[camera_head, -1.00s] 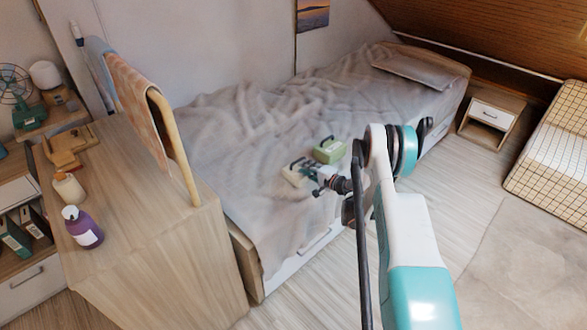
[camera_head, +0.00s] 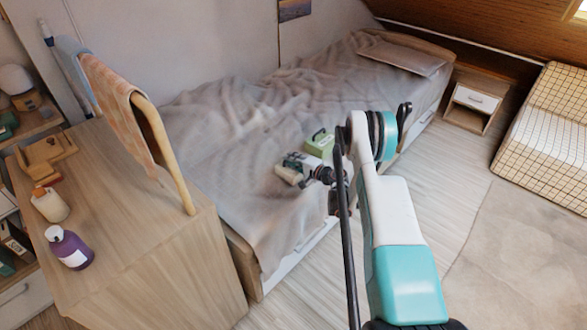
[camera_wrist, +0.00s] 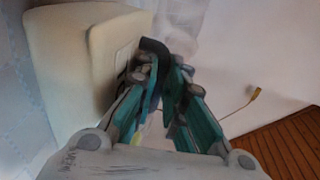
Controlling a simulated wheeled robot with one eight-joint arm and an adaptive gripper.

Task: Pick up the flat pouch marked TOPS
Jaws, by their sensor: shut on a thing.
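A cream pouch (camera_head: 287,175) is by my gripper (camera_head: 298,162) at the near side of the bed. In the wrist view the cream pouch (camera_wrist: 62,70) fills the upper left, beside the fingers. Its black handle (camera_wrist: 156,47) is between the fingertips of my gripper (camera_wrist: 166,68), which is shut on it. A green pouch (camera_head: 319,145) with a dark handle lies on the bed just behind, apart from the gripper. No lettering is readable on either pouch, so I cannot tell which is marked TOPS. I cannot tell whether the cream pouch touches the bed.
The bed (camera_head: 215,150) has a rumpled grey cover. A wooden cabinet (camera_head: 130,225) at left carries a purple bottle (camera_head: 69,249), a cream bottle (camera_head: 49,204) and a rail with a cloth (camera_head: 110,95). A nightstand (camera_head: 474,102) stands at the far right.

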